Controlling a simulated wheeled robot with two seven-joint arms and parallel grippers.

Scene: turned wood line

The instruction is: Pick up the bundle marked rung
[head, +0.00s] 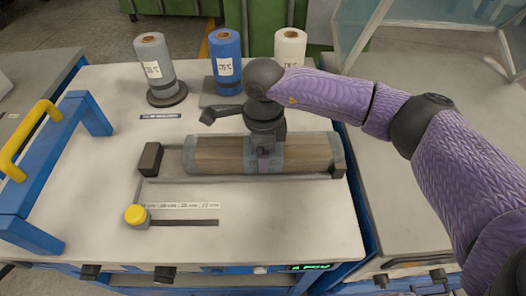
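A long bundle (220,155) of wood-coloured rods lies across the table in the head view, with grey wrap at both ends and a grey band around its middle. A small pale label shows on the band, partly hidden; I cannot read the word rung on it. My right gripper (265,150) points down at the middle of the bundle, right over the band. Its fingertips are dark and small, and I cannot tell whether they are closed on the bundle. My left gripper is not in view.
Grey (153,63), blue (226,60) and white (290,47) rolls stand along the back. A dark stop block (150,158) is left of the bundle. A yellow knob (136,215) is at front left. A blue frame with a yellow handle (28,138) stands at the left edge.

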